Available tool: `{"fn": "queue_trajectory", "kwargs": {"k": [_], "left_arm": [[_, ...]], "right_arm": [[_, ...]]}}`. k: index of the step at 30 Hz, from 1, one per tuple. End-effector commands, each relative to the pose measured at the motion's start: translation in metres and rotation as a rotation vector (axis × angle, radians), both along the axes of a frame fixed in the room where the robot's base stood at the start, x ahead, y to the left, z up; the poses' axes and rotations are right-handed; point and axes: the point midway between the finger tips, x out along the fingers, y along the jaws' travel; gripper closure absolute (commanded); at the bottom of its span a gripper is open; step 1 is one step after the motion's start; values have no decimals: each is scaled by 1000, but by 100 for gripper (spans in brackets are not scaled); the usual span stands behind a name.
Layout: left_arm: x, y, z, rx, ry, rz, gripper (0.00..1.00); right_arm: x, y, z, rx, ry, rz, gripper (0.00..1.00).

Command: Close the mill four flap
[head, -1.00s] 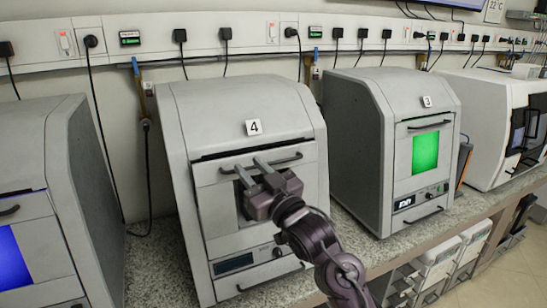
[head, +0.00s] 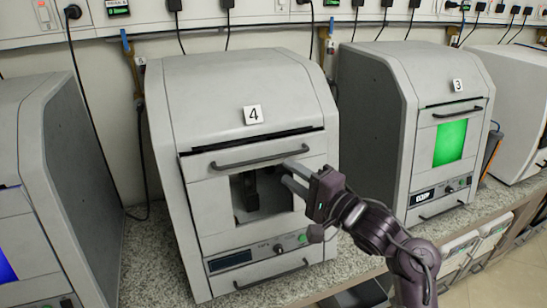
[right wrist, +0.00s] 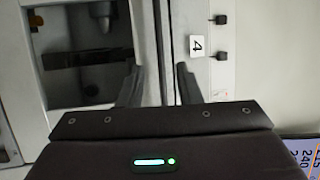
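Mill four (head: 190,95) is a grey cabinet with a "4" label (head: 253,114). Its front flap (head: 205,172) has a dark bar handle (head: 260,157) across the top and a window (head: 262,195) showing a dark interior with a spindle-like part. A dark gap (head: 250,140) runs above the flap. My right gripper (head: 291,176) is open and empty, near the handle's right end and the window's upper right. In the right wrist view its two fingers (right wrist: 157,88) are apart, over the flap's upper band; contact with the handle cannot be told. My left gripper is out of view.
Mill three (head: 375,120), with a green window, stands to the right. Another grey machine (head: 75,180) stands to the left. All sit on a speckled counter (head: 150,255). Cables and sockets line the wall behind. Mill four's lower panel has a display (head: 229,260) and knobs.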

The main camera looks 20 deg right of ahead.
Motion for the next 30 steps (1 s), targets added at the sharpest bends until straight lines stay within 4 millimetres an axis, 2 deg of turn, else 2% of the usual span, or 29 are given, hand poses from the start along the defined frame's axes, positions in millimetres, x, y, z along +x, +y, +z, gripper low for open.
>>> {"fn": "queue_trajectory", "kwargs": {"k": [6, 10, 15, 22, 23, 30], "left_arm": [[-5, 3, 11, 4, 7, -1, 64], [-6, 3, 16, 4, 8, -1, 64], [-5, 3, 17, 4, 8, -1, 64], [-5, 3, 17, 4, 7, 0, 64], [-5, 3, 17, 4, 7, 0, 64], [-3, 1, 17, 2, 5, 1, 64]], "right_arm": [[33, 16, 5, 2, 0, 1, 69], [49, 22, 6, 1, -1, 1, 69], [58, 27, 5, -1, 0, 0, 69], [59, 27, 4, -3, 0, 0, 69], [59, 27, 4, -3, 0, 0, 70], [59, 27, 4, -3, 0, 0, 100]]}}
